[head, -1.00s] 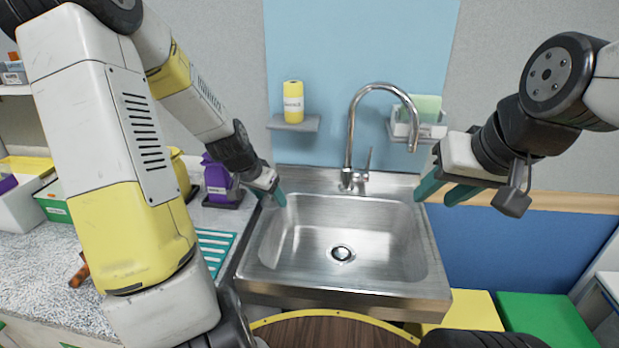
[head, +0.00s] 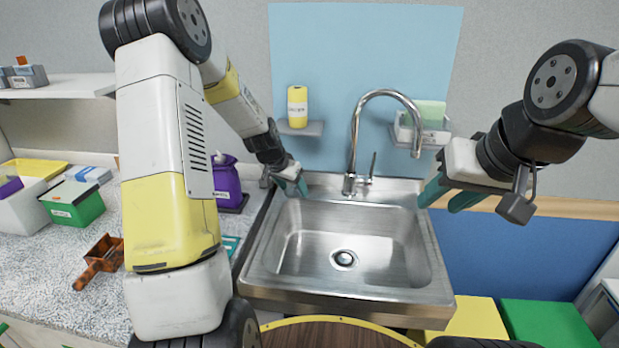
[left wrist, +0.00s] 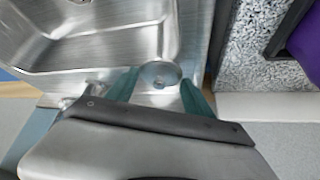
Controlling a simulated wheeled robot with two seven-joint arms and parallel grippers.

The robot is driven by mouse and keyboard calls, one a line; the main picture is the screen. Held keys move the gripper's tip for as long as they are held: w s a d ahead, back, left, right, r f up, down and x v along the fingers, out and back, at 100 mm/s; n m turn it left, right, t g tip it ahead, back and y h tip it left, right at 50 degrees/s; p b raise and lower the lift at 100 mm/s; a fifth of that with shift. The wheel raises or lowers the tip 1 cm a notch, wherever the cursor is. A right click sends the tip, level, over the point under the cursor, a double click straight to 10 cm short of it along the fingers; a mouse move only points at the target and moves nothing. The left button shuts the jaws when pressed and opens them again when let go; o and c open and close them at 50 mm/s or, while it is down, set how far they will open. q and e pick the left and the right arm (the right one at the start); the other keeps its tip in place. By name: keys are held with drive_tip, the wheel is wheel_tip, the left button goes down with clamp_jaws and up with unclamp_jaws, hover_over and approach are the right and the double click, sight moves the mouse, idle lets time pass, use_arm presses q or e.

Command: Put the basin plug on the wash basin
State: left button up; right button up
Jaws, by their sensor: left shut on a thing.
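The steel wash basin (head: 345,297) is in the middle of the head view, with a drain (head: 343,259) in its floor. Its bowl also shows in the left wrist view (left wrist: 95,50). My left gripper (head: 297,187) is over the basin's back left corner. In the left wrist view its teal fingers are shut on the basin plug (left wrist: 160,73), a round grey metal disc. In the head view the plug is hidden or too small to make out. My right gripper (head: 446,195) is empty at the basin's right, its teal fingers apart.
A curved tap (head: 355,145) stands behind the bowl. Small wall shelves hold a yellow bottle (head: 297,106) and a sponge holder (head: 424,128). Left of the basin are a purple container (head: 227,184), a green box (head: 72,203) and an orange-brown scoop (head: 100,260). The bowl is clear.

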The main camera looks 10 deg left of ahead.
use_arm(q)
drive_tip(key=shift+w+d, duration=0.35)
drive_tip(key=shift+w, duration=0.45)
drive_tip(key=w, duration=0.1)
drive_tip(key=w+d, duration=0.1)
drive_tip(key=w, duration=0.1)
drive_tip(key=shift+w+d, duration=0.15)
drive_tip(key=shift+d, duration=0.1)
drive_tip(key=shift+a+f, duration=0.1)
drive_tip(key=shift+f, duration=0.65)
drive_tip(key=shift+f, duration=0.15)
drive_tip(key=o, duration=1.3)
drive_tip(key=shift+o, duration=0.2)
